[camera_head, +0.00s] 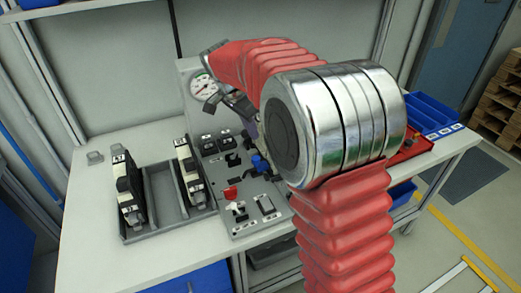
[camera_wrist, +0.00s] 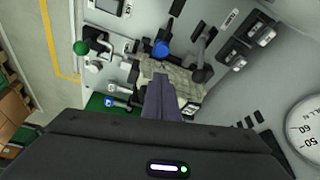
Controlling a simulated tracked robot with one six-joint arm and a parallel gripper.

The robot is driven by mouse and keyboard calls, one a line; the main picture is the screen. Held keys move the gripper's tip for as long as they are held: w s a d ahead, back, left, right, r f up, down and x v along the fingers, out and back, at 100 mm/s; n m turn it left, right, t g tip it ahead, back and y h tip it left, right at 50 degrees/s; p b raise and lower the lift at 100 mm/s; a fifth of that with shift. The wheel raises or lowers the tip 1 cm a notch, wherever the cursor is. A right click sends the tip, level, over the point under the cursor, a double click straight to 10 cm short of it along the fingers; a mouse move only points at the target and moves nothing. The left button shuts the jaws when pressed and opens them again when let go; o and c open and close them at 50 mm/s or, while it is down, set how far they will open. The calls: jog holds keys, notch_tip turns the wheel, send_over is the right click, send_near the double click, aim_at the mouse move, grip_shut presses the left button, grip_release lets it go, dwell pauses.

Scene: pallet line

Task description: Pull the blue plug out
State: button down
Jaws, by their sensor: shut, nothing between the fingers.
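A control panel (camera_head: 225,150) stands on the bench. In the wrist view, a small blue connector (camera_wrist: 110,102) sits at the panel's lower left, beside my fingers; it may be the blue plug. A round blue knob (camera_wrist: 161,48) lies just beyond my fingertips. A blue part also shows on the panel in the head view (camera_head: 259,163); I cannot tell which of the two it is. My gripper (camera_wrist: 160,78) is shut and empty, its fingers over a mottled grey-beige block (camera_wrist: 185,82). I cannot tell whether they touch it. My arm hides much of the panel's right side in the head view.
A round gauge (camera_wrist: 308,130) is at the right of the wrist view. A green knob (camera_wrist: 80,47) and black switches (camera_wrist: 232,54) surround the work area. A grey tray (camera_head: 160,227) with black-and-white units stands left of the panel. Blue bins (camera_head: 432,113) sit at the right.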

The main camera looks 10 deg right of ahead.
jog(key=shift+f, duration=0.1)
send_over(260, 164)
notch_tip(260, 164, down, 9)
jog(key=shift+d+f, duration=0.1)
jog(key=shift+f, duration=0.05)
dwell(0.3)
dwell(0.4)
